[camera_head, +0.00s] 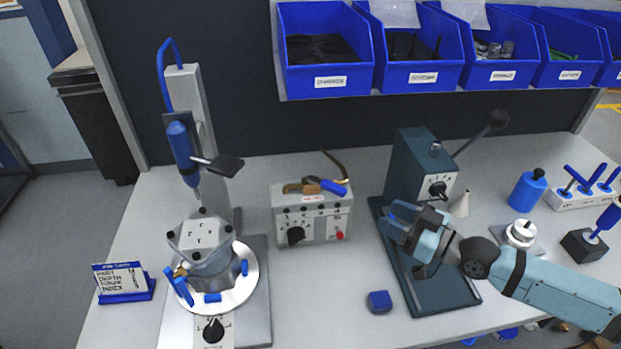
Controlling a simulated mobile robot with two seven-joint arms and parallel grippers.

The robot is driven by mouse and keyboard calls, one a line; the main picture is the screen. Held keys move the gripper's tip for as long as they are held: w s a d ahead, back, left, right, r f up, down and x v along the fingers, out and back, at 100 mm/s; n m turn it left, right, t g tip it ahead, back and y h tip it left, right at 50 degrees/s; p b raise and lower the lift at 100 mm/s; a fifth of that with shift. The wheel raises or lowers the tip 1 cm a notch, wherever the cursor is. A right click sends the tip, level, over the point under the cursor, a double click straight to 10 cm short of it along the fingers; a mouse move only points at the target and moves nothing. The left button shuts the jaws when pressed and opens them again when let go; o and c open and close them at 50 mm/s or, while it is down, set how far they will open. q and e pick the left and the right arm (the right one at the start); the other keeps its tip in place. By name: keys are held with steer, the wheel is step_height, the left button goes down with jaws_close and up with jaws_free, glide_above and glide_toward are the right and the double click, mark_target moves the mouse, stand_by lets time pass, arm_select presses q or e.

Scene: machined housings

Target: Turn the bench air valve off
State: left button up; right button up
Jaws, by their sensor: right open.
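A grey control box (313,214) stands mid-bench. On top of it lies a brass valve (300,187) with a blue lever (333,187) pointing right and slightly down, and a dark curved pipe rises behind it. I take this to be the air valve; its on and off marks are too small to read. My right gripper (398,222) is open and empty. It is to the right of the box, over the dark green press base, apart from the lever. My left gripper is not in view.
A dark green press (414,170) with a long lever stands just behind my right gripper. A drill-like stand with a round fixture (245,290) is at left. A small blue block (379,301) lies in front. Blue bins (322,60) hang above.

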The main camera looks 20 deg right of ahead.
mark_target(345, 193)
steer(key=p+x, duration=0.2)
steer(key=x, duration=1.2)
steer(key=shift+w+a+r+p, duration=0.1)
steer(key=shift+w+p, duration=0.1)
steer(key=shift+p, duration=0.1)
jaws_close()
